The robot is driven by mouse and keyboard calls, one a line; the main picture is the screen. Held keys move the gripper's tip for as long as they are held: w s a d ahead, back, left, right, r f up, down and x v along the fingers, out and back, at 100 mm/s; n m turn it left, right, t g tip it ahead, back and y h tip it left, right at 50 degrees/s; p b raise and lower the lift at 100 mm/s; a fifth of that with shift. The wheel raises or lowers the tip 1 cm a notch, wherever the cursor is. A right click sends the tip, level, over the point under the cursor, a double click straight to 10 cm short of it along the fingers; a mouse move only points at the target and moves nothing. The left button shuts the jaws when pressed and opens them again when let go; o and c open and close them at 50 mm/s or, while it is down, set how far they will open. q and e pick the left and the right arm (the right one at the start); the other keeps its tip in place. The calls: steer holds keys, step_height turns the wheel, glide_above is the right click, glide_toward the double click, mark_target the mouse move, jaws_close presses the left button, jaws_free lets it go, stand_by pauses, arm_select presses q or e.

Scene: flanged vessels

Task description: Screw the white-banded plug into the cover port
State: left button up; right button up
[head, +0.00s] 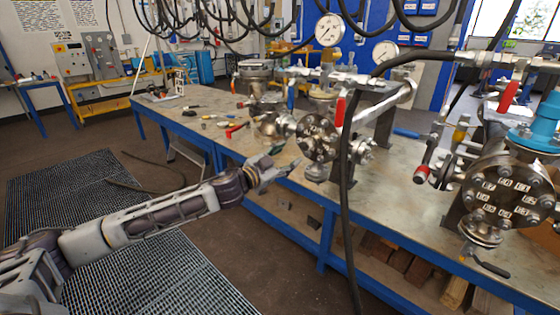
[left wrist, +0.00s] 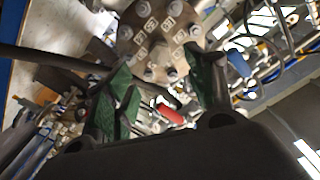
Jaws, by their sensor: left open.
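A round bolted cover (head: 318,138) with small white number tags stands on the vessel near the table's front edge. It also shows in the left wrist view (left wrist: 156,36), beyond the fingers. My left gripper (head: 276,172) is open, to the left of this cover and slightly lower. In the left wrist view its green-padded fingers (left wrist: 162,72) are spread, and no object is visibly held between them. A second tagged cover (head: 508,198) is on the larger vessel at the right. I cannot make out the white-banded plug or tell which opening is the port. My right gripper is not in view.
A black hose (head: 345,200) hangs in front of the table, just right of the nearer cover. The steel-topped table (head: 405,190) has a blue frame. Several small tools and a red-handled item (head: 236,129) lie on its left part. Gauges (head: 329,29) and pipes rise behind.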

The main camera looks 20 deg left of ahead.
arm_select(q)
steer(key=shift+v, duration=1.15)
steer(key=shift+c, duration=0.4)
